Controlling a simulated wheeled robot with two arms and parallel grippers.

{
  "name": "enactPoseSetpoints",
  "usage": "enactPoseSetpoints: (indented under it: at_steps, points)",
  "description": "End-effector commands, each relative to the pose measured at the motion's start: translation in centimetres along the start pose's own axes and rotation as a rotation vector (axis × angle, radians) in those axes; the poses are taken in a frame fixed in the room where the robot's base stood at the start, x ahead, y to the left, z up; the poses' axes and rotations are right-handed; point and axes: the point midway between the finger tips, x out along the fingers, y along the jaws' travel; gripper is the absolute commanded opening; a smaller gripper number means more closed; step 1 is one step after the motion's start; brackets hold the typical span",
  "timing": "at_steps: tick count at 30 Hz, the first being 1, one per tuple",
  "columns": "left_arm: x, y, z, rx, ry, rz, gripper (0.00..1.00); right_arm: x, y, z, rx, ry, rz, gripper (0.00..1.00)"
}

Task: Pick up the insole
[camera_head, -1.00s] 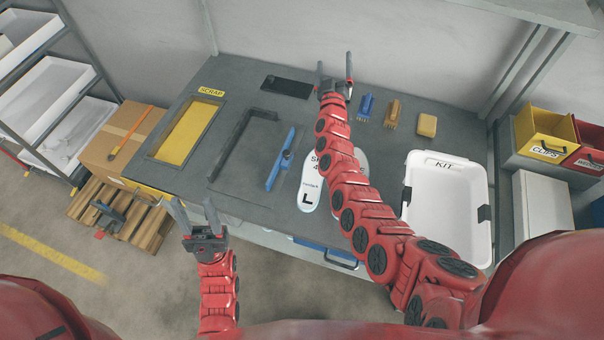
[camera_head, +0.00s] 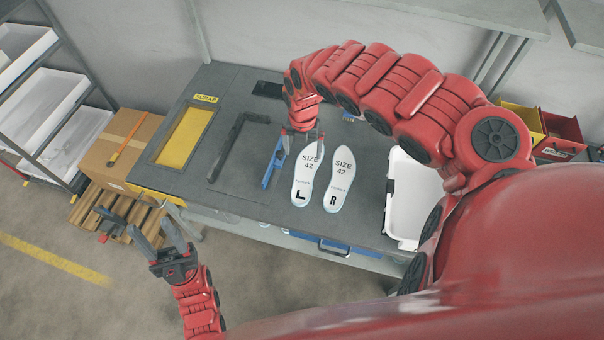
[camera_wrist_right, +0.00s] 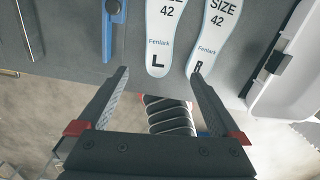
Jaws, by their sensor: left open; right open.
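Two white insoles lie flat side by side on the grey table, both marked size 42. The insole marked L (camera_head: 305,177) is on the left and the one marked R (camera_head: 340,180) is on the right. They also show in the right wrist view, the L insole (camera_wrist_right: 162,40) and the R insole (camera_wrist_right: 213,38), with their upper parts cut off. My right gripper (camera_head: 303,148) is open and empty above the upper part of the L insole; I cannot tell its exact height. My left gripper (camera_head: 158,230) is open and empty, off the table's front edge at the left.
A blue tool (camera_head: 271,165) lies just left of the L insole. A white bin (camera_head: 402,200) stands to the right, partly behind my right arm. A yellow scrap opening (camera_head: 186,136) is at the table's left. A black angled bar (camera_head: 228,146) lies between.

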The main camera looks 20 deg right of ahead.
Motion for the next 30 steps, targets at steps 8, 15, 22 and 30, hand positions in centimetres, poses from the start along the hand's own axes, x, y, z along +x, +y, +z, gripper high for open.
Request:
enactPoseSetpoints:
  at_steps: [8,15,22,30]
  points:
    - [-5.8,0.3,1.0,0.0,-0.001,0.0,0.5,7.0,0.2,-0.1,0.001,0.004,0.008,1.0]
    - [-7.4,0.4,1.3,0.0,-0.001,0.0,0.5,10.8,0.5,-0.1,0.0,0.002,0.009,1.0]
    - [-7.3,0.4,1.2,0.0,0.0,0.0,0.5,12.0,0.3,0.0,0.0,-0.001,0.006,1.0]
    - [-6.6,0.3,1.1,0.0,0.0,0.0,0.5,15.3,0.1,-0.2,0.0,0.004,0.007,1.0]
